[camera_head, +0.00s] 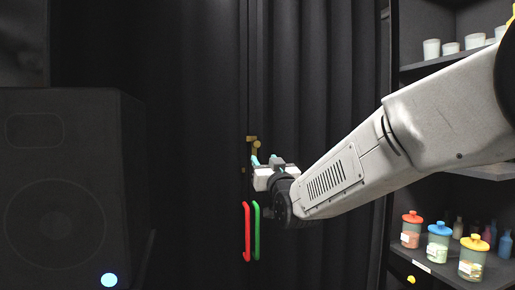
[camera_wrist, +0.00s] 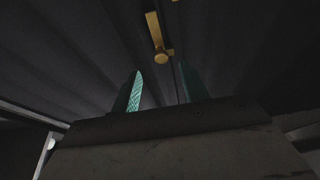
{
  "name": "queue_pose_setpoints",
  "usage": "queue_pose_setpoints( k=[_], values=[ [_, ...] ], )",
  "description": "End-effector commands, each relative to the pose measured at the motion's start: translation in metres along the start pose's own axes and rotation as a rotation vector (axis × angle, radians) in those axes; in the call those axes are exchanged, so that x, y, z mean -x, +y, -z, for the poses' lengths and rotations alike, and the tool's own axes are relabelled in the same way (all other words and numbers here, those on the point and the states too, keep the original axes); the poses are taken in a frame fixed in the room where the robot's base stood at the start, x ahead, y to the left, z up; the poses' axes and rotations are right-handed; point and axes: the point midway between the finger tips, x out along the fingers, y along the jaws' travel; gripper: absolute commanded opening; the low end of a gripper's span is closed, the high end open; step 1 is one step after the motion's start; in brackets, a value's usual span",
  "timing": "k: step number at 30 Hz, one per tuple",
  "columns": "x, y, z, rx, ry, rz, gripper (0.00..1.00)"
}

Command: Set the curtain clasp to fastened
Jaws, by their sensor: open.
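The curtain clasp (camera_head: 252,139) is a small brass piece at the dark curtain's vertical seam, just above my gripper. In the wrist view it shows as a brass bar (camera_wrist: 154,30) with a round knob at its near end, beyond the fingertips. Another bit of brass shows to its right at the top edge. I cannot tell from these views whether the clasp is fastened. My gripper (camera_head: 265,160) is in front of the seam and hides part of that area. In the wrist view my gripper (camera_wrist: 160,75) has its teal fingers apart, with nothing between them.
A red handle (camera_head: 247,232) and a green handle (camera_head: 257,232) hang side by side below my gripper. A large black speaker (camera_head: 75,190) stands at left. Shelves at right hold white cups and several lidded jars (camera_head: 438,243). The curtain beside the seam is clear.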

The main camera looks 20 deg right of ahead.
Motion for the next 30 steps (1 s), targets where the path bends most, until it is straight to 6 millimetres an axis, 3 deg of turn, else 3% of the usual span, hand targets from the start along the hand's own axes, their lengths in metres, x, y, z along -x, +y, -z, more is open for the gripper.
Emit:
queue_pose_setpoints(
  k=[5,18,29,30],
  values=[
    [-0.013,0.0,0.006,0.001,0.06,-0.006,0.45],
    [-0.075,0.001,0.009,0.001,0.058,-0.006,0.45],
    [-0.083,0.001,0.01,0.001,0.058,-0.006,0.45],
    [-0.082,0.001,0.01,0.001,0.058,-0.006,0.39]
  ],
)
